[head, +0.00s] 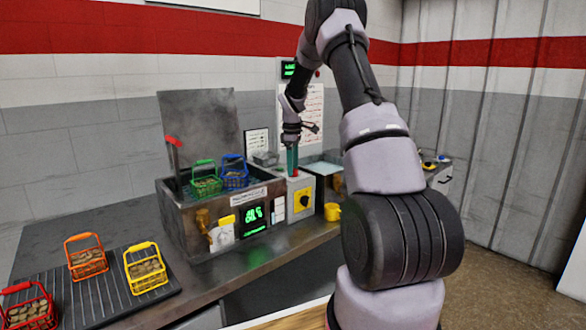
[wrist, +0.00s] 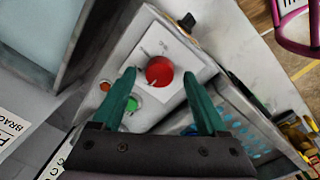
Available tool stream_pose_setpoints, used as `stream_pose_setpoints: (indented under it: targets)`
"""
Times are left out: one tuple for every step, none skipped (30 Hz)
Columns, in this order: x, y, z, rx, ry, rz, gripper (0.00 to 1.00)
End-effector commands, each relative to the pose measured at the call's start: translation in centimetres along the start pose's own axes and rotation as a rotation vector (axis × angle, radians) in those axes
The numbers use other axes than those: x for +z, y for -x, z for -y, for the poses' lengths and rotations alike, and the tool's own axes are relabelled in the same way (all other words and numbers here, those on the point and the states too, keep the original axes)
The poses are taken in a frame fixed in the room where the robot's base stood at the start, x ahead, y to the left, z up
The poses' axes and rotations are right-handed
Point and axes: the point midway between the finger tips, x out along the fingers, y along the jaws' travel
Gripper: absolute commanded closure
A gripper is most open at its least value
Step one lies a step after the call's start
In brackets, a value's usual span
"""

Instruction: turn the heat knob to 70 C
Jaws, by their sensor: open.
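My gripper (head: 293,168) is pointed down over a grey control box (head: 300,185) on the bench. In the wrist view my gripper (wrist: 159,75) is open, its two teal fingers on either side of a round red knob (wrist: 158,71). The knob has a pale pointer mark and sits on a white dial plate with small marks, too small to read. I cannot tell whether the fingers touch it. A black knob on a yellow plate (head: 303,201) is on the box's front. A green-lit display (head: 254,218) is on the tank front; its digits are unclear.
A dark metal tank (head: 180,222) stands left of the box, with green (head: 207,185) and blue (head: 234,178) baskets in it. Several more baskets stand on a ribbed mat at left. A small green button (wrist: 132,104) is beside the knob.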

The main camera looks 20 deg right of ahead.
Motion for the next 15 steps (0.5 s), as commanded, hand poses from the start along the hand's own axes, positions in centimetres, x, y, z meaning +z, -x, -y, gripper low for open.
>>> stream_pose_setpoints:
  targets:
    - [0.00,-0.46,0.03,-0.001,0.000,0.000,0.24]
    - [0.00,-0.63,0.03,-0.001,0.000,0.000,0.24]
    - [0.00,-0.79,0.04,-0.001,0.000,0.000,0.24]
    - [-0.01,-0.87,0.04,-0.001,0.000,0.000,0.24]
    - [-0.01,-0.92,0.03,-0.001,0.000,0.000,0.24]
    - [-0.01,-0.96,0.03,0.000,0.000,0.000,0.24]
    - [-0.01,-0.97,0.03,0.000,0.000,-0.001,0.24]
    - [-0.02,-0.97,0.02,0.000,0.000,-0.001,0.24]
    - [-0.02,-0.96,0.02,0.000,0.000,-0.001,0.24]
    - [-0.02,-0.96,0.02,0.000,0.000,-0.001,0.24]
    - [-0.01,-0.95,0.02,0.000,0.000,-0.001,0.24]
    - [-0.01,-0.95,0.02,0.000,0.000,-0.001,0.24]
    - [-0.01,-0.94,0.02,0.000,0.000,-0.001,0.36]
    - [-0.02,-0.94,0.02,0.000,0.000,-0.001,0.47]
    - [-0.02,-0.94,0.02,0.000,0.000,-0.001,0.62]
